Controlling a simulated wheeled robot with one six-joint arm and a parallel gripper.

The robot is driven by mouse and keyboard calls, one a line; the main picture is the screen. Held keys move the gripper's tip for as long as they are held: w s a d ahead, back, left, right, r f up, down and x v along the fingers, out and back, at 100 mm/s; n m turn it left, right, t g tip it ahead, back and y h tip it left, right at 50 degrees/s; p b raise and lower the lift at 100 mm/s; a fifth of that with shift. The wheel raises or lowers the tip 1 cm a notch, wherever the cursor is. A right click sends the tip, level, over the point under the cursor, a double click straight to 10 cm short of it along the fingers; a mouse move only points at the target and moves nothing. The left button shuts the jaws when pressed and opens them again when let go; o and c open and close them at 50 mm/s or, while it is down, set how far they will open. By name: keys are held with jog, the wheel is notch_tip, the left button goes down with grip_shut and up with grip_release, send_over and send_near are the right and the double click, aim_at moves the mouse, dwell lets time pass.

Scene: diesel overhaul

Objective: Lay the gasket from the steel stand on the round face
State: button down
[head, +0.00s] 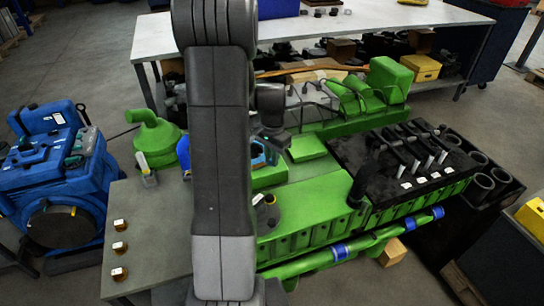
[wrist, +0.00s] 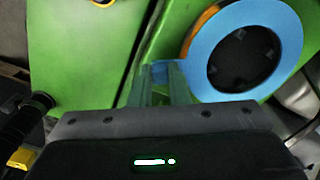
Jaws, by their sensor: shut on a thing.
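My gripper (wrist: 167,84) is shut on the tab of a flat blue ring, the gasket (wrist: 205,60), in the wrist view. The ring lies to the right of my fingers, over green metal. A dark round opening (wrist: 245,58) shows through its middle, and an orange sliver (wrist: 202,22) shows past its upper left edge. I cannot tell whether the ring touches the face or hangs just above it. In the head view my gripper (head: 277,138) is over the green engine, with blue (head: 258,160) below it, partly hidden by my arm. I cannot make out the steel stand for certain.
A black tray (head: 425,165) holds dark parts at the right. A blue engine (head: 60,170) stands at the left. A white-topped bench (head: 390,22) is behind.

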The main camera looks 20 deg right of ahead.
jog(key=shift+f+b, duration=0.45)
jog(key=shift+f, duration=0.25)
dwell(0.5)
jog(key=c, duration=1.3)
grip_release()
notch_tip(320, 180, up, 14)
